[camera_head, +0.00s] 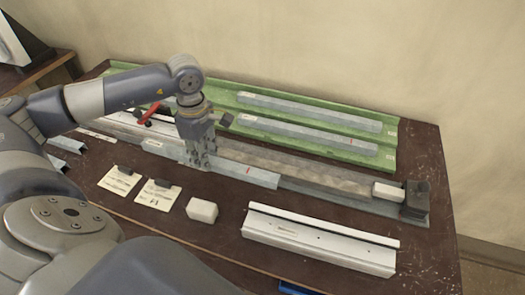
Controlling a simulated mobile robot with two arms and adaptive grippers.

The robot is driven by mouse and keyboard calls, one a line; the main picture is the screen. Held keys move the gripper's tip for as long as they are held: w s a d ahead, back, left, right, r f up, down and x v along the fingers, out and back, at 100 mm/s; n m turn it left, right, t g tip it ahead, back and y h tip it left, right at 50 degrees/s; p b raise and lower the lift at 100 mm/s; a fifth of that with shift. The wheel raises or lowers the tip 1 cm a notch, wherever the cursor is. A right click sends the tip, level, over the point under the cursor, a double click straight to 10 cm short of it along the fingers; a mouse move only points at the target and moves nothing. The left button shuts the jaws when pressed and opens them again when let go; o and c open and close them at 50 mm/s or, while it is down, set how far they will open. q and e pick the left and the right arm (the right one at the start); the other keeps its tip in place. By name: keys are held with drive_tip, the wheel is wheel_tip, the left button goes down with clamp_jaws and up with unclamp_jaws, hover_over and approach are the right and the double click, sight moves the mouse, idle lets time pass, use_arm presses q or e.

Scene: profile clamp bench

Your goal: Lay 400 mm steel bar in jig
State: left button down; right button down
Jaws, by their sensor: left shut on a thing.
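My left gripper (201,163) points down over the bench and is shut on a grey steel bar (248,174) with a red mark near its right end. The bar runs left to right along the near side of the long grey jig (335,190). I cannot tell whether it rests in the jig or hangs just above it. The gripper hides the bar's middle. The jig has a dark end block (416,197) at its right end and a red-handled clamp (148,111) at the left. My right gripper is not in view.
A green tray (300,127) behind holds two more bars (310,112). In front lie paper cards (155,196) with dark clips, a white block (202,210) and a white profile (318,243). Another pale block (388,191) sits by the end block. Short channel pieces (67,145) lie at left.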

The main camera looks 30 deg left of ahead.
use_arm(q)
drive_tip(key=w+d+p, duration=0.1)
drive_tip(key=w+d, duration=0.1)
drive_tip(key=w, duration=0.2)
drive_tip(key=w+d+p, duration=0.2)
drive_tip(key=w+d, duration=0.1)
drive_tip(key=w, duration=0.1)
drive_tip(key=w+d+f+p, duration=0.1)
drive_tip(key=w+d+p, duration=0.1)
drive_tip(key=w+d, duration=0.1)
drive_tip(key=shift+w+d, duration=0.2)
drive_tip(key=shift+w, duration=0.55)
drive_tip(key=shift+s+f+p, duration=0.1)
drive_tip(key=shift+f+p, duration=0.7)
drive_tip(key=shift+f, duration=1)
drive_tip(key=shift+f, duration=0.15)
drive_tip(key=shift+f+b, duration=0.1)
drive_tip(key=shift+b, duration=0.25)
drive_tip(key=c, duration=1.8)
unclamp_jaws()
drive_tip(key=shift+f, duration=0.1)
drive_tip(key=o, duration=0.5)
